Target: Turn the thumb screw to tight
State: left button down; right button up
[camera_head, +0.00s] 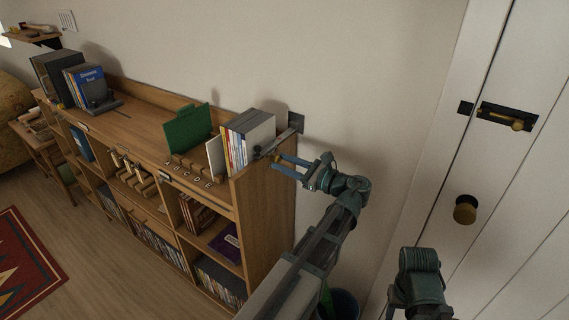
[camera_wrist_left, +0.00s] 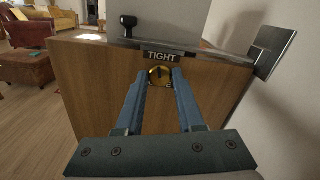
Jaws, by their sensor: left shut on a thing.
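The thumb screw (camera_wrist_left: 160,76) is a round brass knob with a dark mark on its face, on the wooden end panel of the shelf (camera_wrist_left: 90,85). It sits just under a dark label reading TIGHT (camera_wrist_left: 161,56). My left gripper (camera_wrist_left: 160,78) has its two blue fingers shut on the thumb screw, one on each side. In the head view, my left gripper (camera_head: 281,166) reaches the shelf's right end near the top, and the screw cannot be made out there. No fingers of my right gripper show.
Books (camera_head: 250,138) stand on the shelf top close to my left gripper. A metal bar and a plate (camera_wrist_left: 270,50) run along the shelf's top edge toward the wall. A white door with a brass knob (camera_head: 465,209) is at the right.

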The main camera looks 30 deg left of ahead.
pick_arm(q)
jog(key=shift+m, duration=0.6)
jog(key=shift+f, duration=0.1)
jog(key=c, duration=0.5)
grip_release()
jog(key=shift+c, duration=0.2)
jog(key=s+d, duration=0.1)
jog(key=d, duration=1.3)
